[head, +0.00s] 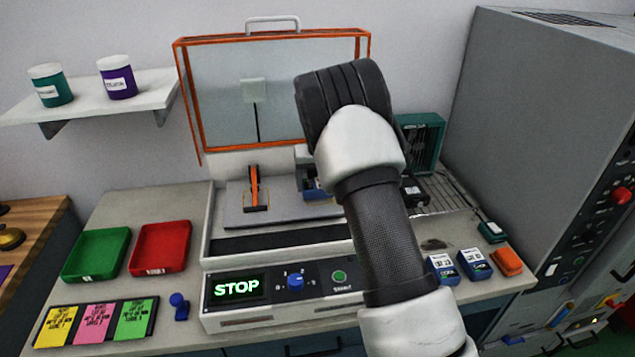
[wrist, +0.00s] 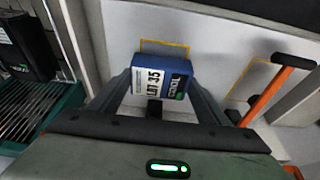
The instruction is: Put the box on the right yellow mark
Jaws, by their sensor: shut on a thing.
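The box (wrist: 162,76) is blue with a white label. My gripper (wrist: 160,92) is shut on it, one finger on each side. In the head view, part of the box (head: 312,186) shows beside my arm, over the open machine's grey bed (head: 290,213); my gripper is hidden there. The right yellow mark (wrist: 180,46) shows as an outline just beyond the box in the wrist view, partly covered by it. I cannot tell whether the box touches the bed. The other yellow mark (wrist: 238,88) lies by the orange lever (head: 254,188), left in the head view.
The machine's orange-framed lid (head: 280,38) stands open behind the bed. Its front panel (head: 235,288) reads STOP. Green (head: 97,254) and red (head: 161,248) trays lie left. Blue boxes (head: 474,265) and an orange one (head: 507,261) lie right. A teal fan unit (head: 424,138) and grey cabinet (head: 535,120) stand right.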

